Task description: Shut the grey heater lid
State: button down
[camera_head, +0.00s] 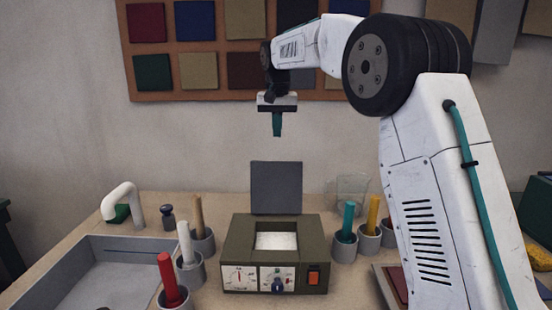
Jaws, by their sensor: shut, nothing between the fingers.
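The grey heater lid (276,187) stands upright at the back edge of the olive heater box (232,258). The lid is open, and the heater's pale square well (277,240) shows in front of it. The heater's front has two dials, a blue knob (278,286) and an orange switch (314,275). My gripper (277,132) points down in the air above the lid, apart from it. Its teal fingers are together and hold nothing.
Cups with coloured sticks stand left (191,270) and right (345,246) of the heater. A clear glass (352,190) stands behind the right cups. A swatch board (225,50) hangs on the wall.

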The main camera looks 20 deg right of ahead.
notch_tip(320, 180, down, 9)
jog(key=s, duration=0.2)
jog(key=shift+a, duration=0.4)
jog(key=shift+s+a+f, duration=0.1)
dwell(0.3)
